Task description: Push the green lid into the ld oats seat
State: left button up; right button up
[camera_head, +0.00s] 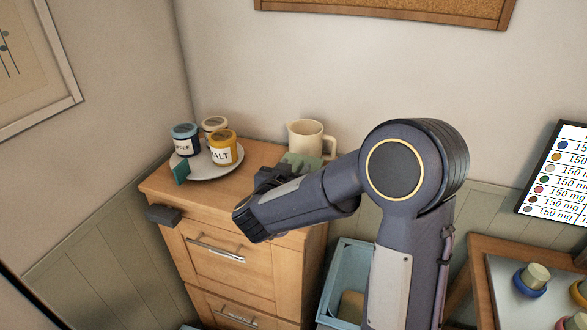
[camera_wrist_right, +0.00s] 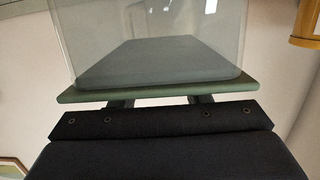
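My right gripper (camera_head: 268,180) is over the top of the wooden cabinet, in front of the cream mug. A green piece (camera_head: 300,161) shows just beyond it, partly hidden by my arm. In the right wrist view, the green lid (camera_wrist_right: 170,92) lies across the fingers (camera_wrist_right: 163,101) and is wider than the gap between them. The fingertips are hidden behind it. A clear-walled container (camera_wrist_right: 228,35) meets the lid, with a grey-green slab (camera_wrist_right: 155,62) inside its outline. I cannot tell whether the lid is fully seated. No oats label is readable. My left gripper is not seen.
A white plate (camera_head: 226,171) holds a blue-lidded jar (camera_head: 185,140), a cream jar (camera_head: 214,125) and a yellow jar (camera_head: 222,147). A teal piece (camera_head: 181,172) leans at the plate's edge. The cream mug (camera_head: 306,139) stands behind. A blue bin (camera_head: 345,275) is beside the cabinet (camera_head: 285,266).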

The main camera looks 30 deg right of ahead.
jog(key=b+v, duration=0.1)
jog(key=v, duration=0.7)
jog(key=shift+d+f, duration=0.1)
dwell(0.4)
jog(key=a+r+n+t+y, duration=0.4)
jog(key=t+y, duration=0.1)
jog(key=y, duration=0.7)
jog(key=s+a+f+n+g+y, duration=0.2)
jog(key=s+y, duration=0.1)
jog(key=s, duration=0.3)
jog(key=s+a+f+n+g+y, duration=0.2)
jog(key=s, duration=0.3)
jog(key=s+d+f+g, duration=0.2)
jog(key=s+f+g, duration=0.3)
jog(key=s, duration=0.8)
notch_tip(320, 180, down, 2)
jog(key=shift+f+g+h, duration=0.2)
jog(key=shift+g+h, duration=0.1)
jog(key=shift+h, duration=0.1)
